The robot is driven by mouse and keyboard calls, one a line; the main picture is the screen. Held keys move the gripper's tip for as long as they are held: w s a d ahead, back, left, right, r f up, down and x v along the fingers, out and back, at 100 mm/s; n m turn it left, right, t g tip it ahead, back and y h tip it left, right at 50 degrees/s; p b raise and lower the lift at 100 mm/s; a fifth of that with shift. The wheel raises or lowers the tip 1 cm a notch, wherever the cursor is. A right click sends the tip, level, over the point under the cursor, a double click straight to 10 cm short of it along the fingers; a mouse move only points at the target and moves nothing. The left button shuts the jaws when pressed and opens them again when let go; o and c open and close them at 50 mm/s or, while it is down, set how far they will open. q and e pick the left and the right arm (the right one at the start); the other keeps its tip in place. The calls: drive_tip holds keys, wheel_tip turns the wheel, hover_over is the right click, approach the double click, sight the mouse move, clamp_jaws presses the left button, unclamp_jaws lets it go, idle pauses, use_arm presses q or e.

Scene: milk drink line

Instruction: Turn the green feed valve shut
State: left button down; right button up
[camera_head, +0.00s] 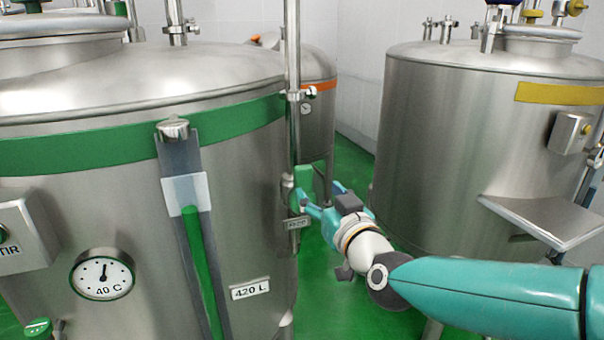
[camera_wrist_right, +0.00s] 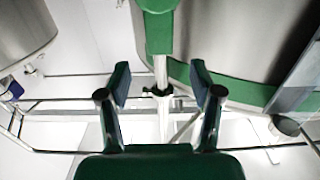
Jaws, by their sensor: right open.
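The green feed valve handle (camera_head: 304,178) is on the vertical pipe at the right side of the green-banded tank, with a small FEED label (camera_head: 297,222) below it. My right gripper (camera_head: 320,198) is beside the handle, with its fingers pointing toward the pipe. In the right wrist view the green handle (camera_wrist_right: 159,30) hangs at the top centre, beyond the open fingers (camera_wrist_right: 161,84) and roughly in line with the gap between them. I see no contact between fingers and handle. The head view does not clearly show the depth between them. My left gripper is not in view.
The large green-banded tank (camera_head: 100,220) fills the left, with a dial gauge (camera_head: 102,274) and a sight tube (camera_head: 200,260). A yellow-banded tank (camera_head: 450,140) with a side shelf (camera_head: 545,215) stands right. An orange-banded tank (camera_head: 318,115) stands behind. Green floor (camera_head: 352,170) shows between.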

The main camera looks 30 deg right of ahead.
sight(304, 176)
drive_tip(key=p+x, duration=0.2)
drive_tip(key=x, duration=0.7)
drive_tip(key=shift+w+d, duration=0.1)
drive_tip(key=shift+w, duration=0.05)
drive_tip(key=shift+c, duration=0.2)
clamp_jaws()
